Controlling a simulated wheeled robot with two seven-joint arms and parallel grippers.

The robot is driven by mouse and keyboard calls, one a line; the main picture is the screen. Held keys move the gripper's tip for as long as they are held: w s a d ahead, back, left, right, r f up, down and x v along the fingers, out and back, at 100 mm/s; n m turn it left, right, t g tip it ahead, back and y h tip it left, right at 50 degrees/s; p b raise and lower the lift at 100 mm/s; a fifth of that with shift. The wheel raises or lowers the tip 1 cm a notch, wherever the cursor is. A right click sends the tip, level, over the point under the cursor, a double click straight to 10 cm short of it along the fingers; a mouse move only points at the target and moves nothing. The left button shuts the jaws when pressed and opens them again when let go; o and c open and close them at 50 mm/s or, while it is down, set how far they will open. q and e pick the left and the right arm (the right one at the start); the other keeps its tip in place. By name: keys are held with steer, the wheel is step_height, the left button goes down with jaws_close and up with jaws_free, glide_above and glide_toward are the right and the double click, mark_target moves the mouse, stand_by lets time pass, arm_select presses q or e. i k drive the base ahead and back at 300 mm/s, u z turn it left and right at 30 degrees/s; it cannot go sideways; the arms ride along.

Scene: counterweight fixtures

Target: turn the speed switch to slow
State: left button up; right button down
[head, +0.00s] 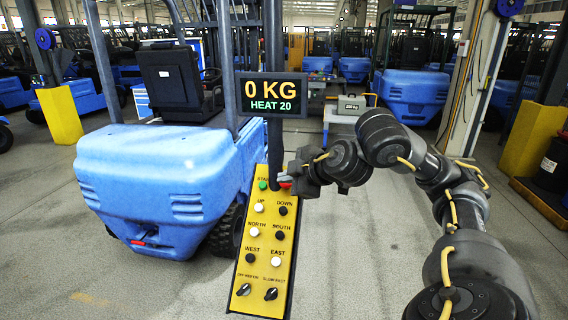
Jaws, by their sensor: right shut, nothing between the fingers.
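The speed switch (271,294) is a black rotary knob at the bottom right of a yellow control panel (262,222). Small lettering above it seems to read slow and fast; its handle looks slanted, but I cannot tell which word it points to. A similar black knob (243,290) sits to its left under another small label. My right gripper (285,180) is shut and empty at the panel's upper right, well above the speed switch. It partly covers the red button there; I cannot tell whether it touches it. My left gripper is not in view.
Between the knobs and the gripper are black and white buttons, and a green button (263,184) at top left. A display (272,95) reads 0 KG, HEAT 20. A blue forklift (165,175) stands close on the left.

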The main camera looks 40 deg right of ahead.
mark_target(272, 293)
steer(key=z, duration=1.3)
